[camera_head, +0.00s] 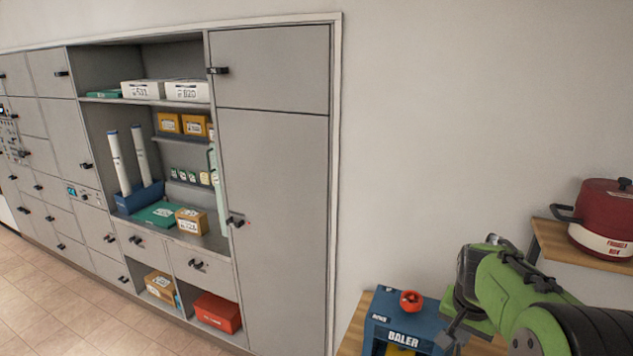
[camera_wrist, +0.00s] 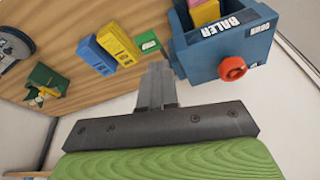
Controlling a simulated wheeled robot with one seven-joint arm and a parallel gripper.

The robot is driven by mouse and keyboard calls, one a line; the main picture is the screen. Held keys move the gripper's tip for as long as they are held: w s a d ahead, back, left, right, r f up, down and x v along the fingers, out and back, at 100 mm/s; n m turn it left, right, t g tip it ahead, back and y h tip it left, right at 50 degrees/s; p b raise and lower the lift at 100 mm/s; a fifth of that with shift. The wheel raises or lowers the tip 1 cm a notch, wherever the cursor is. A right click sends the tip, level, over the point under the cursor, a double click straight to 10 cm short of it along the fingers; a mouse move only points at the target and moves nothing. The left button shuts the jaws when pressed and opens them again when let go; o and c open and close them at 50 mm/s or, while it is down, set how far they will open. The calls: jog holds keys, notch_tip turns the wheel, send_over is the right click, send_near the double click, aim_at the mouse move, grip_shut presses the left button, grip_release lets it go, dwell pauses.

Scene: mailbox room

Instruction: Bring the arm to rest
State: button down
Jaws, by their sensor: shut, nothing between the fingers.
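My green arm reaches in from the right edge in the head view. Its gripper (camera_head: 447,340) hangs low, just right of the blue baler box (camera_head: 388,318). In the wrist view my gripper (camera_wrist: 158,72) is shut, with its fingers together and nothing between them. The blue baler (camera_wrist: 228,45) with its red knob (camera_wrist: 232,68) is close beside the fingers there. I cannot tell whether they touch.
A wooden table (camera_wrist: 60,15) holds a blue block (camera_wrist: 92,55), a yellow block (camera_wrist: 117,42) and a small green block (camera_wrist: 147,43). A red pot (camera_head: 605,210) stands on a wooden shelf (camera_head: 552,240) at right. Grey lockers (camera_head: 270,190) line the left.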

jog(key=s+a+n+t+y+b, duration=0.1)
jog(key=s+a+n+b, duration=0.1)
jog(key=s+a+n, duration=0.2)
jog(key=s+a+r+n+t+b, duration=0.1)
jog(key=s+a+n, duration=0.3)
jog(key=s+a, duration=0.6)
jog(key=s+t+b, duration=0.1)
jog(key=s, duration=0.8)
jog(key=shift+a+y, duration=0.2)
jog(key=shift+y, duration=0.2)
jog(key=shift+s, duration=0.15)
dwell(0.6)
